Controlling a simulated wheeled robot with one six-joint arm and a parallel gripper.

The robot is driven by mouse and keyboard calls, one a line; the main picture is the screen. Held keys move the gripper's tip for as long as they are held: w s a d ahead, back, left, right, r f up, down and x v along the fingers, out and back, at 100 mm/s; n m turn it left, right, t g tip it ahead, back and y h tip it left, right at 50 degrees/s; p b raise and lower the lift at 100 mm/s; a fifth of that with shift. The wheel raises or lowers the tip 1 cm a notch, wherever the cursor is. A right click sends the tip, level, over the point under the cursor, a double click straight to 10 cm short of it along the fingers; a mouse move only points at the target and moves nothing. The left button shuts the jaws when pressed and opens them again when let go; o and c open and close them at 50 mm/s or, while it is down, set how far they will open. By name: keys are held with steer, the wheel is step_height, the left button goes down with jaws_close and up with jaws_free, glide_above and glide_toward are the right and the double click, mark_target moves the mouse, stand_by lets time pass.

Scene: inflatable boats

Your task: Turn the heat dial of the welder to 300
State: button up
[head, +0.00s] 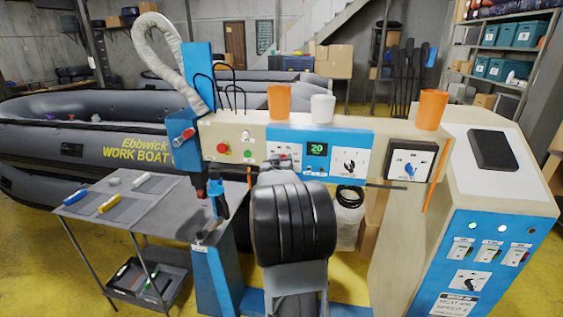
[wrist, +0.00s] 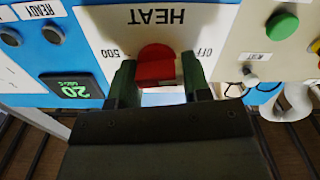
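The welder's heat dial is a red knob (wrist: 155,66) on a white plate marked HEAT, seen upside down in the wrist view. "500" shows on the left of the plate and "OFF" on the right; the marks between are hidden. My gripper (wrist: 158,84) has one finger on each side of the knob. The fingers are apart, with a narrow gap at the right; I cannot tell whether the left one touches. The welder's display reads 20 (wrist: 70,88) and also shows in the head view (head: 317,149). There, my arm and gripper (head: 284,161) hide most of the dial.
Another dial (head: 349,167) sits right of the display. Red and green buttons (head: 223,149) are at the left. Orange and white cups (head: 322,108) stand on the welder's top. A tool table (head: 140,205) is at left, a second machine (head: 470,230) at right, grey boats behind.

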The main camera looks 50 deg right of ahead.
steer(key=c, duration=0.4)
steer(key=shift+f+m+b, duration=0.2)
steer(key=shift+m+b, duration=0.3)
steer(key=shift+b, duration=0.35)
steer(key=m+b, duration=0.2)
steer(key=shift+b, duration=0.35)
steer(key=shift+s+r+m+b, duration=0.1)
steer(key=shift+r+m+b, duration=0.1)
steer(key=shift+m+b, duration=1.85)
steer(key=shift+m, duration=0.45)
steer(key=o, duration=0.9)
